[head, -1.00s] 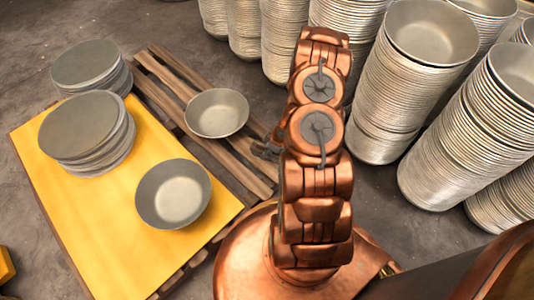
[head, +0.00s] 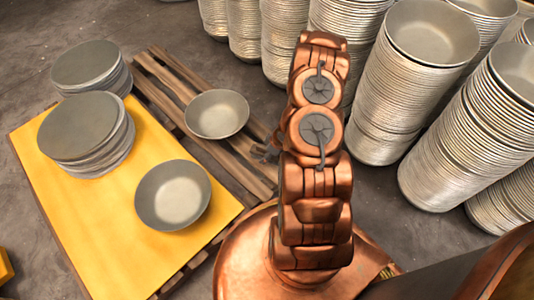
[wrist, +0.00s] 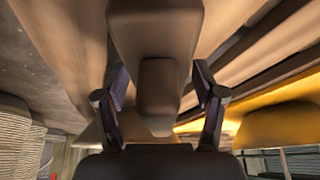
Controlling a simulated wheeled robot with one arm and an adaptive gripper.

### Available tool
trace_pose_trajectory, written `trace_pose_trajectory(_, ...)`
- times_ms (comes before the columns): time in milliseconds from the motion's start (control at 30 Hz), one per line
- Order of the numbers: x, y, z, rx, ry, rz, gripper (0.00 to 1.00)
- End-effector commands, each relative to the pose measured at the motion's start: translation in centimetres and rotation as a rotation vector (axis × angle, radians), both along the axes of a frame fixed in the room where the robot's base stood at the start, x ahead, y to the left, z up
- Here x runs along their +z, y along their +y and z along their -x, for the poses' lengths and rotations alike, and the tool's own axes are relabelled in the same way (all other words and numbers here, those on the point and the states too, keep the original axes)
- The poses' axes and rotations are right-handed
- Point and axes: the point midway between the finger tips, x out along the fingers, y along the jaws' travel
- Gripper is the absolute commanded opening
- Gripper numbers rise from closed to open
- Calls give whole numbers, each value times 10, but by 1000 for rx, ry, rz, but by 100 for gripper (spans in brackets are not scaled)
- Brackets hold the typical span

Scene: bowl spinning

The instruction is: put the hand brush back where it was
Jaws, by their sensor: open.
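In the wrist view, my gripper (wrist: 160,84) is open, with one dark finger on each side of a brown, wood-like piece. This piece looks like the hand brush (wrist: 157,35); it has a broad upper part and a narrower block below. It lies between the fingers, with gaps visible on both sides. In the head view, a small grey part of my gripper (head: 268,152) shows left of my arm, low over the wooden pallet slats (head: 178,92). The brush cannot be made out there, as my arm hides part of that area.
A yellow sheet (head: 70,235) covers the near part of the pallet. It bears a stack of metal discs (head: 82,125) and a bowl (head: 173,195). Another bowl (head: 216,113) sits on the slats, and a second disc stack (head: 88,64) stands behind. Tall bowl stacks (head: 395,90) crowd the right.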

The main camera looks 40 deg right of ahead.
Motion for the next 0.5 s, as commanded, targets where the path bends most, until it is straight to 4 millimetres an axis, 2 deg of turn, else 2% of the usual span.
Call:
trace_pose_trajectory(133,4,0,0,0,-1,0,69)
trace_pose_trajectory(500,68,-13,21,-1,-2,-1,69)
